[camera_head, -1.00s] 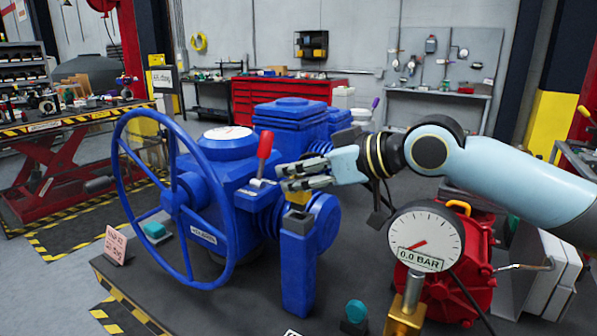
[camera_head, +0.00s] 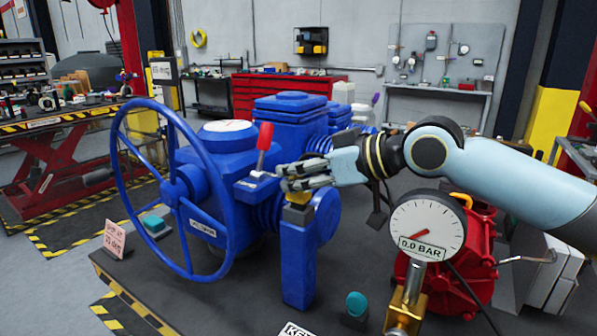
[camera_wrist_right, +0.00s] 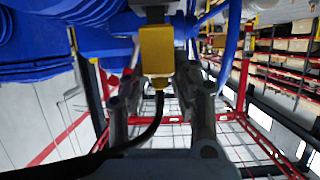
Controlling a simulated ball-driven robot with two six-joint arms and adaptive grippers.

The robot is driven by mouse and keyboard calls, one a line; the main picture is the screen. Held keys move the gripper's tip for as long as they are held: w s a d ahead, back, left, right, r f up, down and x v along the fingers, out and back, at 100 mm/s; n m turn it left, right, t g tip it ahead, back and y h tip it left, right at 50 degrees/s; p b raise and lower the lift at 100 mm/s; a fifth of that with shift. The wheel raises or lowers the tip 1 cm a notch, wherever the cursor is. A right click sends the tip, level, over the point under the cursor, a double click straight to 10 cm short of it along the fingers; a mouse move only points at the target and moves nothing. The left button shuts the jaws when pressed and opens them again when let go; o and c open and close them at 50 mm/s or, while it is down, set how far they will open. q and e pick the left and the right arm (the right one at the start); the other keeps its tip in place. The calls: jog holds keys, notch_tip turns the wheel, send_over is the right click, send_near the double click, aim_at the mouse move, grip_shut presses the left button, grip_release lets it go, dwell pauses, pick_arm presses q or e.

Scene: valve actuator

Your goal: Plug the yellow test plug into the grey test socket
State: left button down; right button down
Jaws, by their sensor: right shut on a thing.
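The yellow test plug (camera_head: 298,197) is in my right gripper (camera_head: 284,178), directly above the grey test socket (camera_head: 297,213) on top of the blue post. In the right wrist view the yellow plug (camera_wrist_right: 157,50) is between the fingers of my right gripper (camera_wrist_right: 157,84), with a black cable running from its near end. Its far end meets a dark grey part at the top edge. The plug and socket look in contact or nearly so; I cannot tell how deep the plug sits. The fingers hide part of the plug. My left gripper is not in view.
The blue valve actuator has a large handwheel (camera_head: 174,190) at left and a red-handled lever (camera_head: 264,147) close beside my fingers. A pressure gauge (camera_head: 427,224) reading 0.0 BAR stands at right, near a red machine (camera_head: 478,255). The dark bench (camera_head: 240,290) in front is mostly clear.

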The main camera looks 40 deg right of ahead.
jog(key=shift+f+b, duration=0.35)
jog(key=shift+f, duration=0.25)
jog(key=c, duration=1)
grip_release()
notch_tip(320, 180, up, 10)
